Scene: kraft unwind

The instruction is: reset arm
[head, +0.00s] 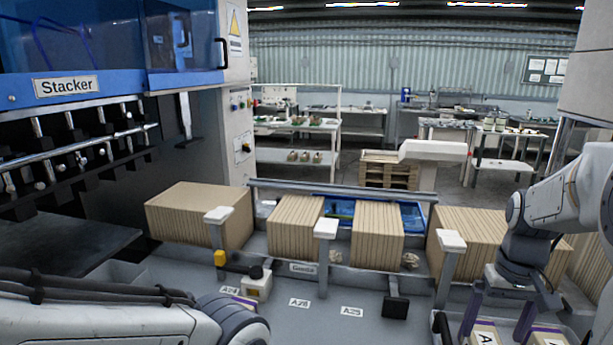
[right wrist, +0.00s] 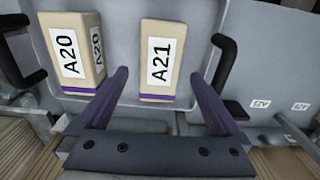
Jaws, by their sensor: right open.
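My right arm (head: 560,205) comes in from the right in the head view. Its gripper (head: 498,318) points down over the grey deck at the lower right. In the right wrist view the two purple fingers (right wrist: 158,78) are spread wide and grip nothing. A beige block labelled A21 (right wrist: 158,62) shows between the fingertips, apart from both fingers. A second beige block labelled A20 (right wrist: 76,55) stands to the left, outside the fingers. My left arm (head: 130,320) crosses the lower left of the head view. Its gripper is out of view.
Several brown stacks (head: 378,235) stand in a row behind white-capped posts (head: 325,228). The blue Stacker machine (head: 120,86) is at left. A small beige block (head: 257,287) stands beside my left arm. The grey deck (head: 330,295) is bare around labels A26 and A25.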

